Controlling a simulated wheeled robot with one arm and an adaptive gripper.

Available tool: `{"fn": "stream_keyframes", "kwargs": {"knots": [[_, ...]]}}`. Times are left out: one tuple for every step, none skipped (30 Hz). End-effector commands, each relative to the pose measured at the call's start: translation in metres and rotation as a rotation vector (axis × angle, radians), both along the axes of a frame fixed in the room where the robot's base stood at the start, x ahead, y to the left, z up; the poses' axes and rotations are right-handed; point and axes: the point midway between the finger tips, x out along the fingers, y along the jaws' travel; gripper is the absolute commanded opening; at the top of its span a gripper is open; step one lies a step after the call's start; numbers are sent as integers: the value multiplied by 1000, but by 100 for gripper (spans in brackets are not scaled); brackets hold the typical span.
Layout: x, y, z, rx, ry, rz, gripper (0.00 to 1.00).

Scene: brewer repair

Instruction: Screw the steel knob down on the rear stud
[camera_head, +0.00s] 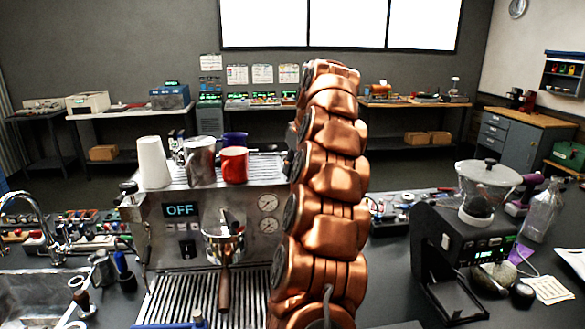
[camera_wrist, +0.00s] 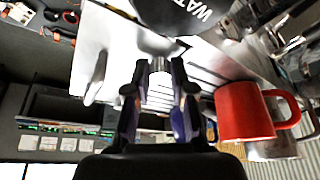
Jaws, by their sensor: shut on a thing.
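In the wrist view my gripper (camera_wrist: 160,68) is shut on a pale steel cylinder, which looks like the steel knob (camera_wrist: 160,92), between its dark fingers. It is over the top plate (camera_wrist: 118,50) of the espresso machine, near a dark round part with white "WAT" lettering (camera_wrist: 188,12). I cannot make out the rear stud or whether the knob touches it. In the head view the espresso machine (camera_head: 183,240) shows "OFF" on its display. My copper arm stands in front of its right side and hides my gripper.
A red mug (camera_head: 233,165) stands on the machine's top and is close beside my gripper in the wrist view (camera_wrist: 240,112). A steel mug (camera_head: 199,160) and white cups (camera_head: 152,162) stand left of it. A grinder (camera_head: 465,240) stands on the right.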

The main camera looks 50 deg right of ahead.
Motion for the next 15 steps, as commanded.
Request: {"fn": "stream_keyframes", "kwargs": {"knots": [[1,1,-2,-2,-3,-21,0],[1,1,-2,-3,-3,-38,0],[0,1,-2,-3,-3,-61,0],[0,1,-2,-3,-3,-77,0],[1,2,-2,-4,-3,-94,0],[1,2,-2,-3,-4,-117,0],[1,2,-2,-3,-3,-133,0],[1,2,-2,-3,-4,-151,0],[1,2,-2,-3,-4,-174,0],[1,2,-2,-4,-3,-192,0],[1,2,-2,-4,-3,-210,0],[1,2,-2,-3,-4,-233,0],[1,3,-1,-4,-4,-249,0],[1,3,-1,-4,-5,-267,0],[1,3,-1,-5,-5,-289,0]]}}
